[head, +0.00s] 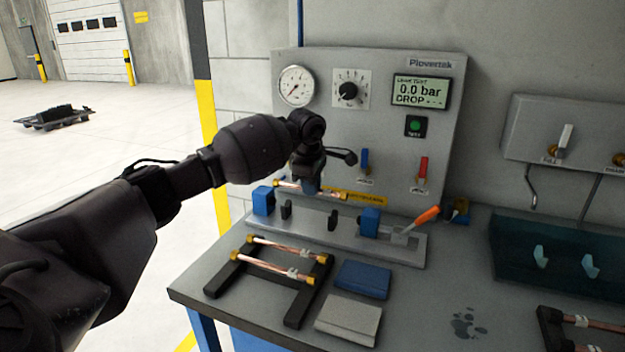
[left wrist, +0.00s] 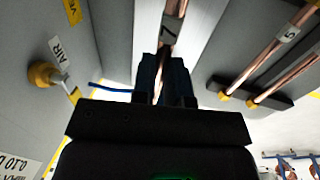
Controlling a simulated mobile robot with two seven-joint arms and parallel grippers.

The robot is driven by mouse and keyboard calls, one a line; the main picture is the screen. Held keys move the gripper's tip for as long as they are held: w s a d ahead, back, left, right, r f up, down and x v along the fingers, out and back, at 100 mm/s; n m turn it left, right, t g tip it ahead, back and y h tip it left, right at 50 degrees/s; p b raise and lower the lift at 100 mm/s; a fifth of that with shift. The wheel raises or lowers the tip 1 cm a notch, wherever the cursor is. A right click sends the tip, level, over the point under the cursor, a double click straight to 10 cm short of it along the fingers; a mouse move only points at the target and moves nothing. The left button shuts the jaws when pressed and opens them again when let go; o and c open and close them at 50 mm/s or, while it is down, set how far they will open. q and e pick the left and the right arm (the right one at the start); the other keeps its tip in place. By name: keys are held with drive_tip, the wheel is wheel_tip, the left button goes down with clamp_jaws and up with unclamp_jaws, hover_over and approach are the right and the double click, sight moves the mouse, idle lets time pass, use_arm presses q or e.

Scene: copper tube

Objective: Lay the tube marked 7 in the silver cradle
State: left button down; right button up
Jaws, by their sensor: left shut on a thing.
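My left gripper (head: 308,186) is shut on a copper tube (head: 335,190) with brass ends, held level above the back of the bench. The silver cradle (head: 400,258) lies below and slightly in front of the tube, with black supports (head: 333,220) and blue end blocks (head: 370,221). The tube is apart from the supports. An orange-handled lever (head: 422,218) stands at the cradle's right end. My right gripper is not seen.
A black rack (head: 299,305) with two tagged copper tubes (head: 280,268) stands in front of the cradle. A blue block (head: 362,280) and a grey block (head: 348,320) lie beside it. The gauge panel (head: 325,130) rises behind. Another tube rack (head: 553,330) is at lower right.

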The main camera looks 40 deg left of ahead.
use_arm(q)
drive_tip(key=shift+f, duration=0.85)
drive_tip(key=shift+f+b, duration=0.65)
drive_tip(key=shift+f, duration=1.15)
drive_tip(key=shift+f, duration=0.3)
drive_tip(key=c, duration=1.1)
unclamp_jaws()
drive_tip(key=shift+o, duration=0.2)
